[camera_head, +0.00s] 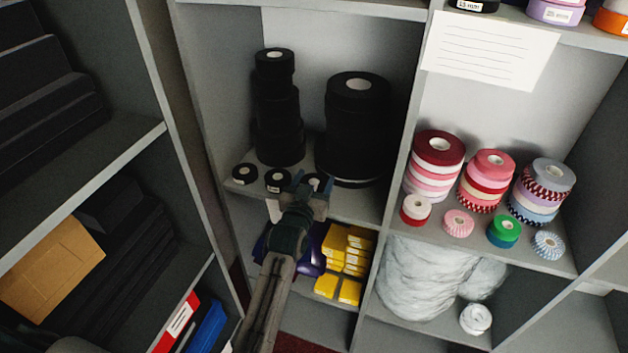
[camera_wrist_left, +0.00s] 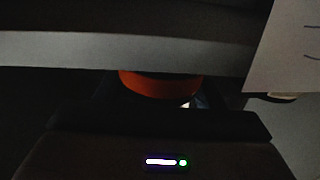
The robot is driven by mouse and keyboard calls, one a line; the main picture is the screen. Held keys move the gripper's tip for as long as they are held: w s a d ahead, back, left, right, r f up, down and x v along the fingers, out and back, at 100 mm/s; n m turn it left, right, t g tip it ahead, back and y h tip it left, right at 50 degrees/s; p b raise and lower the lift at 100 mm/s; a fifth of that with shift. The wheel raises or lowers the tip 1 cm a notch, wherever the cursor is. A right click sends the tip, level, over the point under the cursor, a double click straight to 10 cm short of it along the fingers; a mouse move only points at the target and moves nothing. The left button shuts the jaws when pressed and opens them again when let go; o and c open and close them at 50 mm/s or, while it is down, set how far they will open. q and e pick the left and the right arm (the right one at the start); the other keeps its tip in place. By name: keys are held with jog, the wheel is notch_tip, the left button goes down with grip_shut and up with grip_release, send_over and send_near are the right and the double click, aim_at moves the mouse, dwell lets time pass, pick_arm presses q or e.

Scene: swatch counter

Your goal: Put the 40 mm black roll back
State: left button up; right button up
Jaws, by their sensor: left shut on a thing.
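My left gripper (camera_head: 312,187) reaches in from below to the front edge of the middle shelf. It is shut on a small black roll (camera_head: 316,181), seen partly behind the fingers, its pale core showing. I cannot read its width. Two more small black rolls (camera_head: 277,180) and (camera_head: 244,173) lie to its left along the shelf front. Behind them stand a narrower stack of black rolls (camera_head: 279,125) and a wider one (camera_head: 357,120). The left wrist view is dark; an orange curved thing (camera_wrist_left: 160,86) shows there, and I cannot tell what it is. My right gripper is out of view.
The right-hand bay holds stacks of pink, red and blue rolls (camera_head: 437,165). Yellow boxes (camera_head: 347,255) sit on the shelf below my left gripper. A vertical divider (camera_head: 398,165) stands right of the wide black stack. A lined card (camera_head: 490,50) hangs above.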

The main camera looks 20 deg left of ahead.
pick_arm(q)
jog(key=o, duration=1)
